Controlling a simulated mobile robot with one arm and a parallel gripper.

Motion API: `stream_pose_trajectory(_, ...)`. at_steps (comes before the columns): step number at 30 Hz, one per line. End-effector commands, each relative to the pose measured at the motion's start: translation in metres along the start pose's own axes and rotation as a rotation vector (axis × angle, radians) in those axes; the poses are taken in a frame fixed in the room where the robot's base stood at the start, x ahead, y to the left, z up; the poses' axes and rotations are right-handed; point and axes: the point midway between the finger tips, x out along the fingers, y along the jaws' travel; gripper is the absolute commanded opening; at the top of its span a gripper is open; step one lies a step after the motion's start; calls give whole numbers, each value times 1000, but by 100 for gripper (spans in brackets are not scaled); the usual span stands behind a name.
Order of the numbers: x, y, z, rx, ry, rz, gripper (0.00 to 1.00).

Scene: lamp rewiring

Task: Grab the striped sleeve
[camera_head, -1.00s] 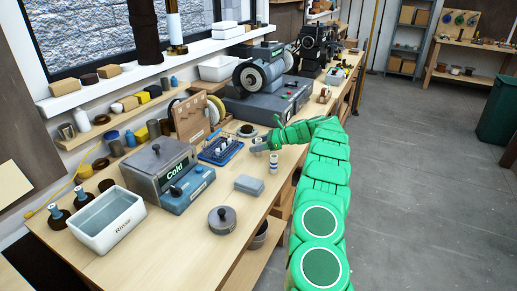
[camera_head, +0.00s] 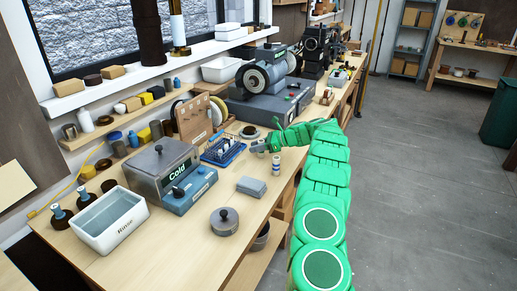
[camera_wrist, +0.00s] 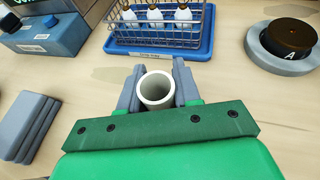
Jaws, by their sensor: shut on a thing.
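In the wrist view my gripper (camera_wrist: 157,92) is shut on a pale, hollow sleeve (camera_wrist: 156,90), with a grey finger on either side. I look down into its open top, and it stands about upright. Any stripes on its side are hidden in this view. In the head view my gripper (camera_head: 259,147) is low over the bench, at the right of the blue wire-rack tray (camera_head: 224,152). A small pale cylinder with darker bands (camera_head: 276,164) stands on the bench below and right of the fingers.
The blue tray (camera_wrist: 160,50) lies just ahead of the fingers. A grey round piece with a black top marked A (camera_wrist: 284,42) is at the right. Stacked grey slabs (camera_wrist: 25,125) lie at the left.

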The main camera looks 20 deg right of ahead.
Motion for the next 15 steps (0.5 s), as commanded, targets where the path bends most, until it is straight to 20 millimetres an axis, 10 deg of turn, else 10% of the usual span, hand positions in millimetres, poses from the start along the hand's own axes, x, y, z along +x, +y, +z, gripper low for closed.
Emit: stream_pose_trajectory(15,-18,7,37,-2,-1,-1,4)
